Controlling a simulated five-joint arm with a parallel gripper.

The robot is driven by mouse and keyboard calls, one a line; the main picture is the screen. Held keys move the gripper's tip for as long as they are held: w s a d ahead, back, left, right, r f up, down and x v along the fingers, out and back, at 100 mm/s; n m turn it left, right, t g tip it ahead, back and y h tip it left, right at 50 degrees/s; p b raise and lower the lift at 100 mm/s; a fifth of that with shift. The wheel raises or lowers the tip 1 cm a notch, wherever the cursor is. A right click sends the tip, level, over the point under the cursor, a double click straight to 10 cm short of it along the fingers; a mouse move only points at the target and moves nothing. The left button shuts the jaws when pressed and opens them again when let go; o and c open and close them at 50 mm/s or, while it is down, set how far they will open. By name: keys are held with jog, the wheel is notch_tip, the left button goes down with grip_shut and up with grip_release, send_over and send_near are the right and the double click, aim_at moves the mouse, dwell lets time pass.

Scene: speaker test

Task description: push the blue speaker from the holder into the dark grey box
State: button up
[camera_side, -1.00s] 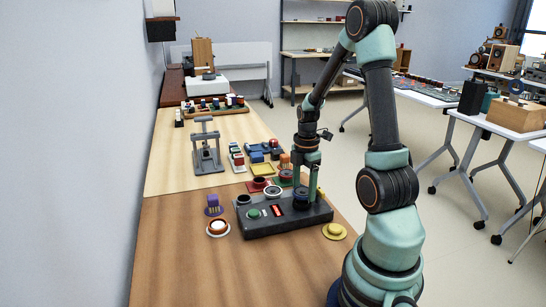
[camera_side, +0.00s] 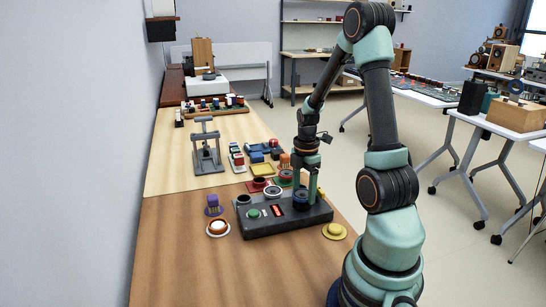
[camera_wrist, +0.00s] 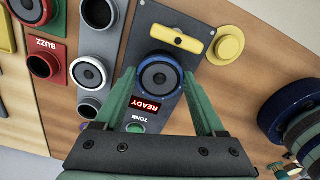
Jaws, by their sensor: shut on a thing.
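The blue speaker (camera_wrist: 160,76) shows as a blue ring with a dark cone in the wrist view. It is at the dark grey box (camera_wrist: 150,22), between the red READY display and a yellow bar. In the side view the blue speaker (camera_side: 301,198) is at the top of the dark grey box (camera_side: 270,228); how deep it sits cannot be told. My gripper (camera_wrist: 158,75) is shut on the speaker, one green finger on each side. My gripper (camera_side: 303,190) points down in the side view. A grey holder (camera_wrist: 90,50) with a white-ringed speaker lies left of the box.
A green TONE button (camera_wrist: 135,127) is on the box. A yellow disc (camera_side: 334,231), a white-and-brown button (camera_side: 218,227) and a purple piece (camera_side: 213,203) stand close to it. A grey press-like stand (camera_side: 206,150) is farther back. The near table (camera_side: 190,275) is clear.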

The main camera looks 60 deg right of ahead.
jog(key=shift+f, duration=0.7)
dwell(0.8)
jog(key=o, duration=1.2)
jog(key=shift+o, duration=0.2)
jog(key=shift+r, duration=0.1)
jog(key=shift+r, duration=3.65)
